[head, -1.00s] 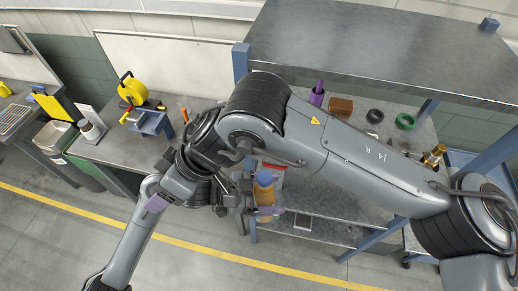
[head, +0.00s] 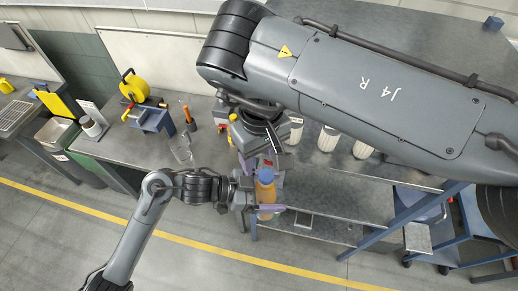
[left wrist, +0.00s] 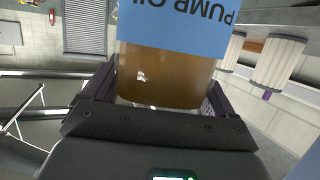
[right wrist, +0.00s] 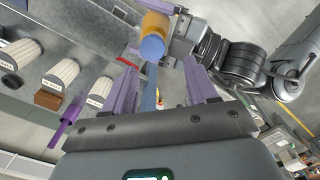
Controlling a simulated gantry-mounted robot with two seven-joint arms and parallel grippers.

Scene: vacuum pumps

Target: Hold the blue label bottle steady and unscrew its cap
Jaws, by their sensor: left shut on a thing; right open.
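White pleated filters (head: 329,138) stand on the workbench behind the right arm. A brown box (right wrist: 47,99) and a purple tool (right wrist: 65,122) lie near them in the right wrist view. A clear beaker (head: 181,149) stands on the left bench. A lower shelf (head: 330,215) lies right of the bottle.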

